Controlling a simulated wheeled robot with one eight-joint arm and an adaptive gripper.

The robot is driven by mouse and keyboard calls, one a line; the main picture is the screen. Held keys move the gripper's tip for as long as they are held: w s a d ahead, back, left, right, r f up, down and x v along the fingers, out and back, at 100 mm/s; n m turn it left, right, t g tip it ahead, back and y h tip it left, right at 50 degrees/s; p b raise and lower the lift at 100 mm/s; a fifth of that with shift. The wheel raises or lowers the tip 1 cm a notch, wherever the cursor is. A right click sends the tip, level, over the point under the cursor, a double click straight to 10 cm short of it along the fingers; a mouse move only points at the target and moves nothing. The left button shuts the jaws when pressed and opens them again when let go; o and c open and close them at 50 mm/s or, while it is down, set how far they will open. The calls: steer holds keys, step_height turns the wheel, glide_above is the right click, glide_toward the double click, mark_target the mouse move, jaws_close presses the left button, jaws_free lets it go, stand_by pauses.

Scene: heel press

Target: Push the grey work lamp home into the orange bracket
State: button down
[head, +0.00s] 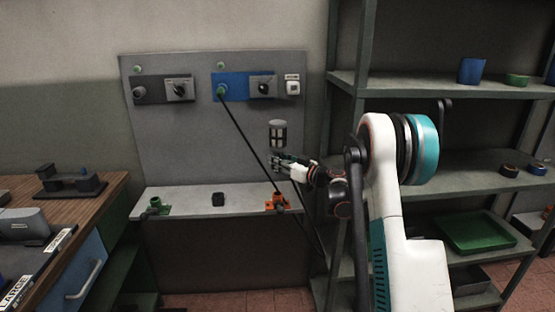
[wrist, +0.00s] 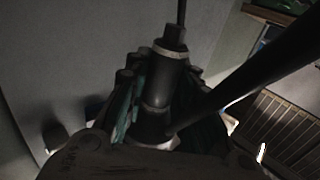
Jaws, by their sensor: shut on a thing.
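The grey work lamp (head: 278,134) stands roughly upright in front of the grey back panel, its pale window facing me. My gripper (head: 279,161) comes from the right and is shut on the lamp's lower part. In the wrist view the lamp (wrist: 171,68) is a dark cylinder with a pale band, between the fingers of my gripper (wrist: 155,108). The orange bracket (head: 277,202) sits on the ledge below the lamp, with a visible gap between them. The lamp's lower end is hidden by the gripper, and I cannot make out the bracket in the wrist view.
A dark cable (head: 246,131) runs from the blue panel unit (head: 232,84) down past my gripper. A green bracket (head: 155,207) and a small black block (head: 218,199) are on the ledge (head: 186,203). A metal shelf rack (head: 338,150) stands close on the right.

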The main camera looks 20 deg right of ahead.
steer(key=shift+f, duration=3.75)
steer(key=shift+f, duration=1.45)
steer(key=c, duration=1.3)
jaws_free()
steer(key=shift+s, duration=0.1)
